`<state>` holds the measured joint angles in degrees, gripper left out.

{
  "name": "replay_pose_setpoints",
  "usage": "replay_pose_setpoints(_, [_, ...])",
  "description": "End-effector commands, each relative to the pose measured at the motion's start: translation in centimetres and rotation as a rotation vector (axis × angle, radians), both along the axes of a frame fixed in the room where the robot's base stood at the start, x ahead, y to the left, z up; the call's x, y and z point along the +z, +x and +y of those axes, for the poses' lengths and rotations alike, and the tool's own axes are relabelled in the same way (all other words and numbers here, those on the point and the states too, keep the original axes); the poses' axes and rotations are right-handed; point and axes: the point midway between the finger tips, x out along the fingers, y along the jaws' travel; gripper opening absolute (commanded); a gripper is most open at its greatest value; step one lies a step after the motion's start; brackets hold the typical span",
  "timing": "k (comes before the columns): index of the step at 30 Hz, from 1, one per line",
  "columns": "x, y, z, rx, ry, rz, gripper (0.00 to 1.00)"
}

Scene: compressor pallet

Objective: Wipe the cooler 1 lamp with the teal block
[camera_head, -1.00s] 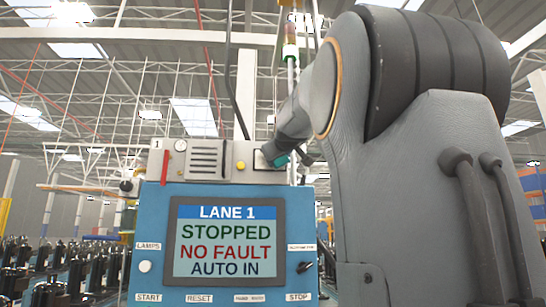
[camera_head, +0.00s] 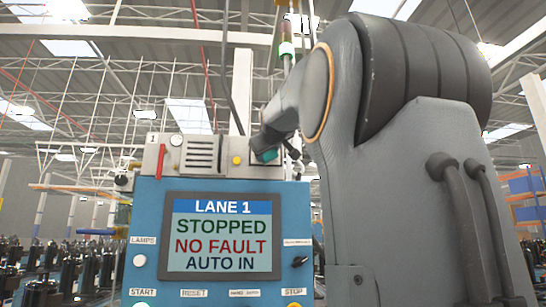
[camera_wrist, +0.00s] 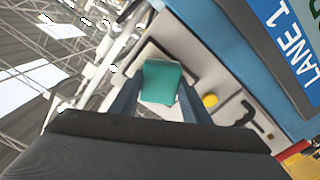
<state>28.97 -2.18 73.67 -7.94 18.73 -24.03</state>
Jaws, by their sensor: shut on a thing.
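The teal block (camera_wrist: 161,82) is held between the two fingers of my gripper (camera_wrist: 159,100) in the wrist view. It also shows in the head view (camera_head: 268,155) as a small teal patch at the end of my arm. A small round yellow lamp (camera_head: 237,160) sits on the front of the grey box marked 1 (camera_head: 216,172), just left of the block. The lamp also shows in the wrist view (camera_wrist: 210,100), right of the block and apart from it. The block is in front of the box's right end, near a dark-framed recess; whether it touches is unclear.
Below the box is a blue panel (camera_head: 150,215) with a screen (camera_head: 222,235) reading LANE 1, STOPPED, NO FAULT, AUTO IN. A red lever (camera_head: 161,161), a gauge and a vent (camera_head: 202,154) are left of the lamp. A stack light (camera_head: 286,45) rises behind.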

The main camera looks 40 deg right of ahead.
Motion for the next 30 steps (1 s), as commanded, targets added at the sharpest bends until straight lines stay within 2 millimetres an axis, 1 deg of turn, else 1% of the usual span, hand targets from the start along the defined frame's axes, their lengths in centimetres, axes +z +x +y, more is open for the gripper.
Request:
replay_pose_setpoints(5, [-0.1,0.3,0.4,0.001,0.000,-0.001,0.25])
replay_pose_setpoints(18, [-0.2,2.0,3.3,0.002,-0.001,-0.001,0.25])
replay_pose_setpoints(22, [0.0,2.2,3.7,0.001,0.000,-0.001,0.25])
replay_pose_setpoints(30, [0.1,2.2,3.8,-0.001,0.001,-0.001,0.25])
